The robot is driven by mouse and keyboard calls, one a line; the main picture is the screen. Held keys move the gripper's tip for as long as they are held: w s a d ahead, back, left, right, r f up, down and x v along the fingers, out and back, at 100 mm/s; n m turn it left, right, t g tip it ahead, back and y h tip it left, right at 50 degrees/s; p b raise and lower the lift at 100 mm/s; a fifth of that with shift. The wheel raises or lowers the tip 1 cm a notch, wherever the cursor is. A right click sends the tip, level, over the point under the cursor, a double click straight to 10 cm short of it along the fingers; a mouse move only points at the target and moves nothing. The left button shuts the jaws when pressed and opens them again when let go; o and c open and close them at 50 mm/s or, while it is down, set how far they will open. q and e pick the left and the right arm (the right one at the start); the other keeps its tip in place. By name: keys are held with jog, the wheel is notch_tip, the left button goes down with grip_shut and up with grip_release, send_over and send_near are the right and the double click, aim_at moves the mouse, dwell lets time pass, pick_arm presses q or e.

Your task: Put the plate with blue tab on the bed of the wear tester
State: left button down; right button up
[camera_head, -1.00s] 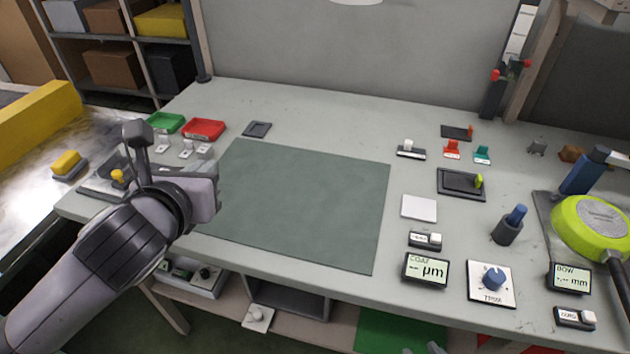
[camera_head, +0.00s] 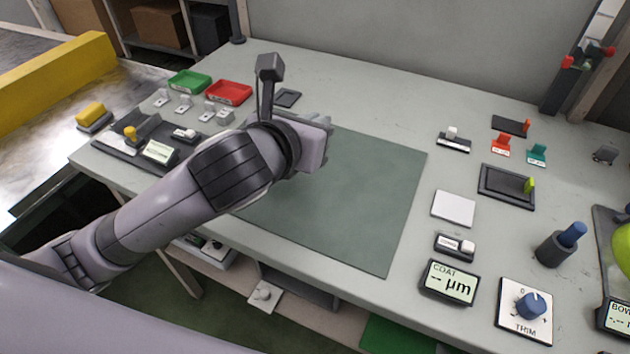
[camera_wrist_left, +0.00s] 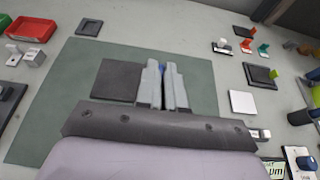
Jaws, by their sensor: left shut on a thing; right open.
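My left gripper (camera_head: 327,142) is over the green mat, with its fingers mostly hidden behind its own body in the head view. In the left wrist view its fingers (camera_wrist_left: 164,82) are shut on the blue tab (camera_wrist_left: 161,71) of a dark square plate (camera_wrist_left: 116,80). The plate extends left of the fingers above the mat; I cannot tell whether it touches the mat. The head view hides the plate. No label identifies the wear tester. A dark station with a yellow knob (camera_head: 130,132) and a small display (camera_head: 158,151) stands at the table's left end. My right gripper is not in view.
The green mat (camera_head: 375,215) is otherwise bare. Green (camera_head: 190,82) and red (camera_head: 229,92) trays stand at the back left. A dark frame with a lime tab (camera_head: 529,185), a white pad (camera_head: 453,207), a coat meter (camera_head: 449,283) and a trim knob (camera_head: 530,306) are right.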

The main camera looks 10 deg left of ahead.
pick_arm(q)
jog(key=b, duration=0.1)
send_over(314, 193)
notch_tip(314, 193, down, 6)
jog(key=shift+f, duration=0.2)
jog(key=shift+f+b, duration=0.35)
jog(key=shift+f, duration=0.15)
notch_tip(314, 193, down, 4)
jog(key=shift+f+b, duration=0.1)
jog(key=shift+b, duration=0.55)
jog(key=c, duration=1.3)
grip_release()
jog(key=shift+f, duration=0.1)
jog(key=shift+o, duration=0.2)
